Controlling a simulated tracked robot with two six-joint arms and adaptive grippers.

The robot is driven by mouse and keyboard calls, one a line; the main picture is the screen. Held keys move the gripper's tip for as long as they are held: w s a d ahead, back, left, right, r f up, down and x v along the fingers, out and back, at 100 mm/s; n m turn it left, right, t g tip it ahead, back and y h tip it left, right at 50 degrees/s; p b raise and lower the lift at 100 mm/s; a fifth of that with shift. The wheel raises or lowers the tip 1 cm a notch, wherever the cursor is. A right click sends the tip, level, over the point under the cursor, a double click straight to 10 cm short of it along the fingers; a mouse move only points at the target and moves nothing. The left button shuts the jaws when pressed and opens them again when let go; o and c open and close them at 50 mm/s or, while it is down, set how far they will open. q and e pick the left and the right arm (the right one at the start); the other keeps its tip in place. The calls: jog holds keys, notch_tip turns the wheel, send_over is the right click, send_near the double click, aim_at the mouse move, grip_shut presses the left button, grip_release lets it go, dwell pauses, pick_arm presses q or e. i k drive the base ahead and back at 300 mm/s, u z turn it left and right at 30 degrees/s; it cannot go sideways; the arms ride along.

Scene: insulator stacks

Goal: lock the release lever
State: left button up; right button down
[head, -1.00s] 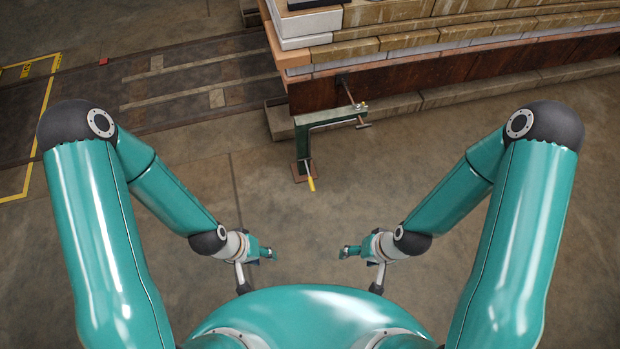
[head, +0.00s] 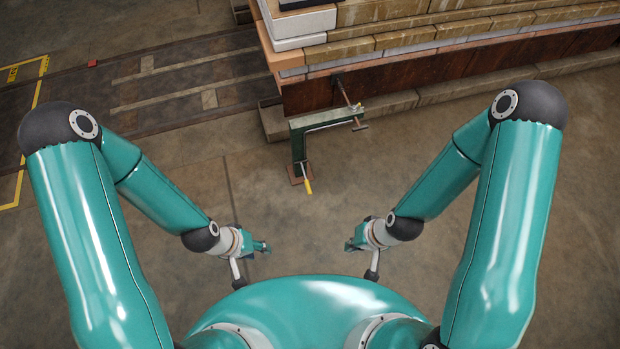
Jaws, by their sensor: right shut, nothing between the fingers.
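The release lever (head: 307,182) has a yellow grip and hangs at the foot of a green stand (head: 298,150), angled down and slightly right. The stand is bolted to a brown floor plate and its top arm reaches right to a T-shaped handle (head: 358,118). My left gripper (head: 264,247) is in front of the stand, below and left of the lever, apart from it; its small fingers do not show whether they are open. My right gripper (head: 351,244) is below and right of the lever, shut and empty, apart from it.
A large stack of insulator slabs (head: 400,45) on a rusty steel base stands behind the stand. Floor rails (head: 190,90) run to the left, with a yellow marked line (head: 37,95) beyond. The concrete floor between my grippers and the stand is clear.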

aim_at(307, 181)
jog(key=u, duration=0.1)
jog(key=i, duration=0.85)
jog(key=z, duration=0.3)
